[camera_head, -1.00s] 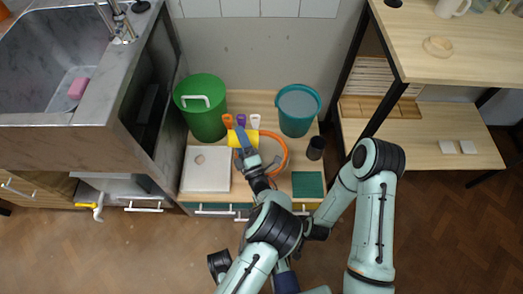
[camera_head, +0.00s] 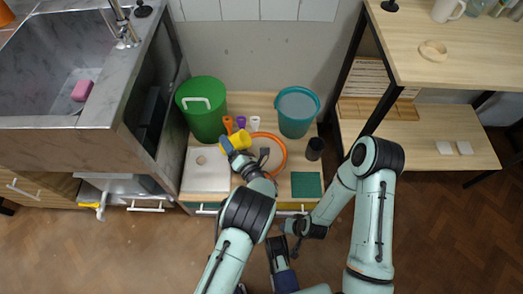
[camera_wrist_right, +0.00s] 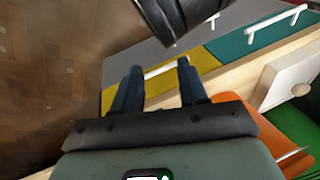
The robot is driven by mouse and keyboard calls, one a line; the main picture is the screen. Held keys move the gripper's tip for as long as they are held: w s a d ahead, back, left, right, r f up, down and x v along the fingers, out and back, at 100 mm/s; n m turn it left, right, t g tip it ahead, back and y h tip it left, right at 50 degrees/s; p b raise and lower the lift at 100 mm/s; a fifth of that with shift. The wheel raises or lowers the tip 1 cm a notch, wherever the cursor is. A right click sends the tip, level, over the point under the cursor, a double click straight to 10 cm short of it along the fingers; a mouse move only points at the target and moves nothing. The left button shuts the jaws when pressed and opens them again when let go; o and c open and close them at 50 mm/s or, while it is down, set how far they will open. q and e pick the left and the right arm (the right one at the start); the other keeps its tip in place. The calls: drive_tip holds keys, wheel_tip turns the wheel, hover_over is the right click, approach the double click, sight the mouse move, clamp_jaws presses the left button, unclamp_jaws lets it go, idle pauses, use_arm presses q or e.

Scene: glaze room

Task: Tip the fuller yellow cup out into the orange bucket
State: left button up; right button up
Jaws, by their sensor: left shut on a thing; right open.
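A yellow cup (camera_head: 240,139) is held tilted above the back left side of the orange bucket (camera_head: 284,154). My left gripper (camera_head: 228,145) is shut on this cup. The bucket shows as an orange ring, partly hidden by the cup and my left arm. I cannot see the cup's contents. No second yellow cup can be made out. My right gripper (camera_head: 292,242) is low in the head view, in front of the bench; its two blue fingers are apart and empty in the right wrist view (camera_wrist_right: 158,88). An orange surface (camera_wrist_right: 235,105), probably the bucket, shows behind it there.
A green bin (camera_head: 204,115) stands back left and a teal bucket (camera_head: 297,112) back right. Orange, purple (camera_head: 241,122) and white scoops stand between them. A white board (camera_head: 206,175), dark cup (camera_head: 315,149) and green mat (camera_head: 307,185) flank the orange bucket.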

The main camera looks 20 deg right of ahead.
use_arm(q)
drive_tip(key=n, duration=0.1)
drive_tip(key=n+g+p, duration=0.1)
drive_tip(key=f+n+h, duration=0.1)
drive_tip(key=shift+a+n+g, duration=0.3)
drive_tip(key=shift+g, duration=0.1)
drive_tip(key=shift+w+a+f+n+g+h, duration=0.2)
drive_tip(key=shift+a+f+n+g+h, duration=0.15)
drive_tip(key=shift+a+f+n, duration=0.3)
drive_tip(key=shift+w+a+f+n+g+h, duration=0.1)
drive_tip(key=shift+a+f+n+g+h, duration=0.2)
drive_tip(key=shift+n+h, duration=0.35)
drive_tip(key=shift+a+n, duration=0.2)
drive_tip(key=shift+n, duration=0.2)
drive_tip(key=shift+w+a+r, duration=0.1)
drive_tip(key=shift+r, duration=0.05)
drive_tip(key=shift+a+r+n+h, duration=0.1)
drive_tip(key=shift+r+n+h, duration=0.05)
drive_tip(key=shift+n+h, duration=0.3)
use_arm(e)
drive_tip(key=shift+s+a+r+g, duration=0.25)
drive_tip(key=shift+s+r, duration=0.1)
drive_tip(key=shift+s, duration=0.15)
drive_tip(key=shift+s+a+r+g, duration=0.15)
drive_tip(key=shift+s+a+r, duration=0.15)
drive_tip(key=shift+s, duration=0.2)
